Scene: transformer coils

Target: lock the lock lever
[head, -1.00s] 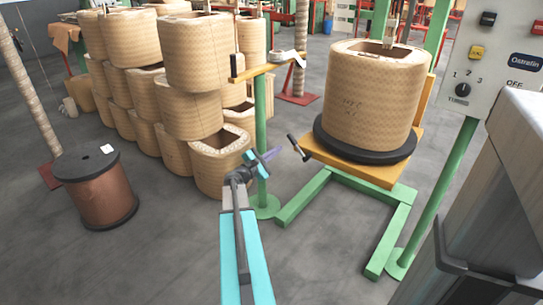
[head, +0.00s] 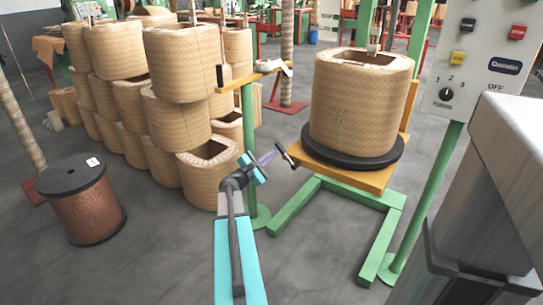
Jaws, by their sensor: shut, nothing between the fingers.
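A short lever with a dark handle (head: 287,155), which looks like the lock lever, sticks out at a tilt from the left corner of the orange-yellow platform (head: 375,180). My gripper (head: 272,154) is shut and empty. Its purple-grey fingers point right toward the lever, and their tips look very near its lower left side. I cannot tell whether they touch it. A large tan wound coil (head: 358,105) stands upright on a black round base (head: 350,150) on the platform.
A green post (head: 252,150) with an orange arm and black handle stands behind my gripper. Stacked tan coils (head: 180,120) fill the left. A copper wire drum (head: 88,205) stands at far left. A control panel (head: 480,60) is at upper right. The front floor is clear.

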